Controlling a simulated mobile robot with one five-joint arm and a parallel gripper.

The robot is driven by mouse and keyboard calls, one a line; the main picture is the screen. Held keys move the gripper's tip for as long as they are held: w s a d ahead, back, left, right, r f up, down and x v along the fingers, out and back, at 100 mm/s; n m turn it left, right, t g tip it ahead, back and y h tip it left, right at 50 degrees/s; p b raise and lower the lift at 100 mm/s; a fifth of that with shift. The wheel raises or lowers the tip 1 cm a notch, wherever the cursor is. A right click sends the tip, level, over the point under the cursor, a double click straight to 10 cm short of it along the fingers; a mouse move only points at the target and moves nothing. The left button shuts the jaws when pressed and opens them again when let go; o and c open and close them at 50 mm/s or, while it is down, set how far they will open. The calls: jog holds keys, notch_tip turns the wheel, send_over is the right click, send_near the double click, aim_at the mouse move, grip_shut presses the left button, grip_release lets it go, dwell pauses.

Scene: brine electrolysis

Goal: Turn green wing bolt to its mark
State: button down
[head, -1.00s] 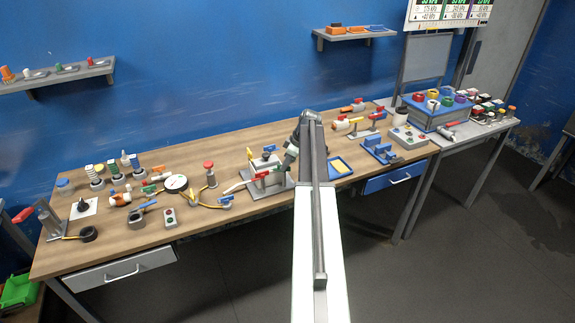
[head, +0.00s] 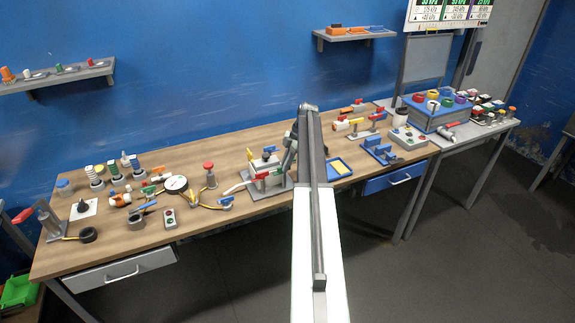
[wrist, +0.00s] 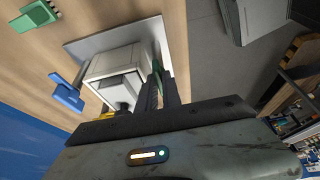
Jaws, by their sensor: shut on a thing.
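The green wing bolt (wrist: 157,62) shows in the wrist view as a thin green piece at the side of a pale box (wrist: 113,62). My gripper (wrist: 161,80) is shut on it, and the dark fingers hide most of it. The box stands on a grey base plate (wrist: 85,45). In the head view the base plate (head: 262,190) lies near the middle of the table, with my gripper at its right side, partly behind my arm. The mark cannot be made out.
A blue handle (wrist: 66,90) sticks out from the box in the wrist view. A green part (wrist: 33,17) lies on the wooden table nearby. In the head view a blue tray (head: 341,167) is right of my arm, and a round gauge (head: 176,184) is left.

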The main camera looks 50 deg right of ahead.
jog(key=shift+s+a+f, duration=0.1)
jog(key=shift+s, duration=0.05)
dwell(0.4)
jog(key=c, duration=1.5)
grip_release()
jog(key=p+v, duration=0.7)
jog(key=v, duration=0.1)
